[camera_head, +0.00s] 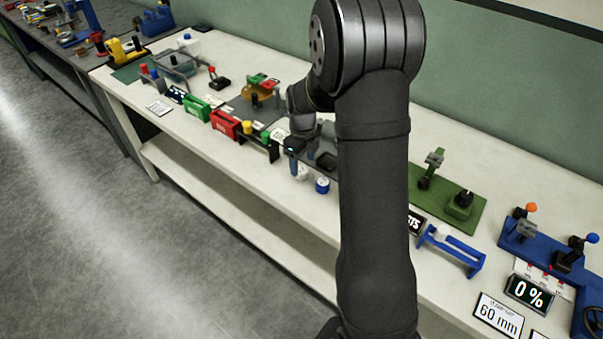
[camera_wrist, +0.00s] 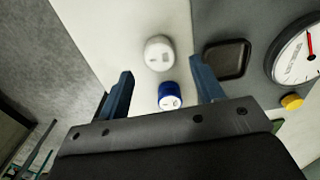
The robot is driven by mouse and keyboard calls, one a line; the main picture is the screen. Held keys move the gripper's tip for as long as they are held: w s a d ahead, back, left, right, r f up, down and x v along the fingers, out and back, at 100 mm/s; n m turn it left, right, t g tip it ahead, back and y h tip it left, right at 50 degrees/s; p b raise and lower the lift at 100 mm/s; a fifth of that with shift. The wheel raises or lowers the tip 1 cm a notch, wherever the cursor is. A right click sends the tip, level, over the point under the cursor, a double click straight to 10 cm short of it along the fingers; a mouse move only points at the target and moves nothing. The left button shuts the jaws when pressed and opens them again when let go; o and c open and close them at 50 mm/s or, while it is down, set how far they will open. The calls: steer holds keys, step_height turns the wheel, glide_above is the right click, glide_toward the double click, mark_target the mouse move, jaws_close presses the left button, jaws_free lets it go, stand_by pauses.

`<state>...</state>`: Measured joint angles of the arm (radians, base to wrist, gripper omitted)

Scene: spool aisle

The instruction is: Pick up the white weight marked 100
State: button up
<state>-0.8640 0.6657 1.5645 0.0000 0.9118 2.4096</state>
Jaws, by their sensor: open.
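A white weight (camera_wrist: 159,53) stands on the pale bench top in the wrist view, with dark marks on it too small to read. It also shows in the head view (camera_head: 302,173) close beside my gripper. A blue weight (camera_wrist: 170,96) with a white label stands next to it, and in the head view (camera_head: 322,186) it is just to the right. My gripper (camera_wrist: 160,80) is open and empty. In the wrist view its two blue fingers lie either side of the blue weight's position, with the white weight farther out, beyond the fingertips.
A grey scale base with a dark square pan (camera_wrist: 227,59), a round dial (camera_wrist: 298,52) and a yellow knob (camera_wrist: 292,101) lies right of the weights. The bench's front edge is close to the weights.

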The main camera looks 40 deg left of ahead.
mark_target(301, 170)
steer(key=f, duration=0.3)
steer(key=shift+a+f, duration=0.15)
steer(key=shift+a, duration=0.05)
steer(key=c, duration=1.1)
